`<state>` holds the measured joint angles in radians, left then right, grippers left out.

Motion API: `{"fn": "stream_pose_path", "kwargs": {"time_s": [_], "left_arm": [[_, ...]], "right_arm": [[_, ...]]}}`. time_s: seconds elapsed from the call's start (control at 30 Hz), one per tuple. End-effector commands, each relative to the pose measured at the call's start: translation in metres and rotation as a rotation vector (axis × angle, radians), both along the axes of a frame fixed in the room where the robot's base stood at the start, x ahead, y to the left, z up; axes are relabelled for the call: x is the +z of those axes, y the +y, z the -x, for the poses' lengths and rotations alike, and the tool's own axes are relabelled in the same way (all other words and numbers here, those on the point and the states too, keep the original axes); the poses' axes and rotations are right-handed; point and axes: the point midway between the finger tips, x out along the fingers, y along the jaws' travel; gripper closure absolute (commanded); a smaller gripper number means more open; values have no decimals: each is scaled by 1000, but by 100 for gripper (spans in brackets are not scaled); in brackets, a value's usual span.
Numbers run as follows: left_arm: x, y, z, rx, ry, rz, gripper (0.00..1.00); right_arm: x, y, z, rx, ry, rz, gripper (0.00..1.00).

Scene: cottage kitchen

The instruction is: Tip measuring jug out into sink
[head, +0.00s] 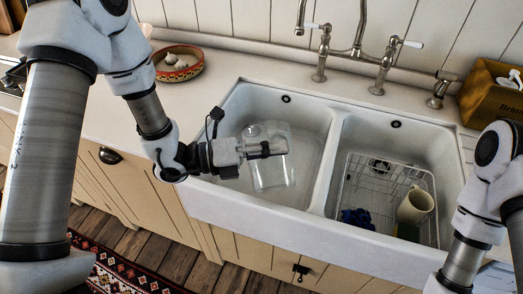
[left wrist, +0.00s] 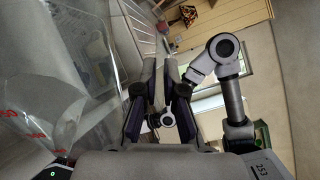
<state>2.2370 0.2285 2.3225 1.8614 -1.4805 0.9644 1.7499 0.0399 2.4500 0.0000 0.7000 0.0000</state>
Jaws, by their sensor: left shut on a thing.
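The clear measuring jug (head: 272,174) is over the left basin of the white sink (head: 262,217). My left gripper (head: 268,149) is shut on it, with the fingers crossing its upper part. In the left wrist view the see-through jug (left wrist: 60,60) fills the left side, with red markings on its wall, beside my left fingers (left wrist: 160,95). Its exact tilt, and whether it holds anything, I cannot tell. My right arm shows at the right edge of the head view, but its gripper is out of the picture.
A divider splits the sink. The right basin holds a wire rack (head: 355,185), a cream mug (head: 415,206) and a dark blue cloth (head: 358,218). The tap (head: 356,45) stands behind. A patterned bowl (head: 178,66) is on the left counter, a wooden box (head: 490,95) at right.

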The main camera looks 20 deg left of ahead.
Motion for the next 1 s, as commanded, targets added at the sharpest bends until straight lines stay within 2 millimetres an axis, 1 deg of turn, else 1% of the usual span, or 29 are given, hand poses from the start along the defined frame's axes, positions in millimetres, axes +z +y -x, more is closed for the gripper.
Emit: {"fn": "stream_pose_path", "kwargs": {"time_s": [0.77,1.0], "left_arm": [[5,7,-13,1,99,52,100],[0,11,-21,0,135,71,100]], "right_arm": [[15,0,0,0,0,0,100],[15,0,0,0,0,0,100]]}}
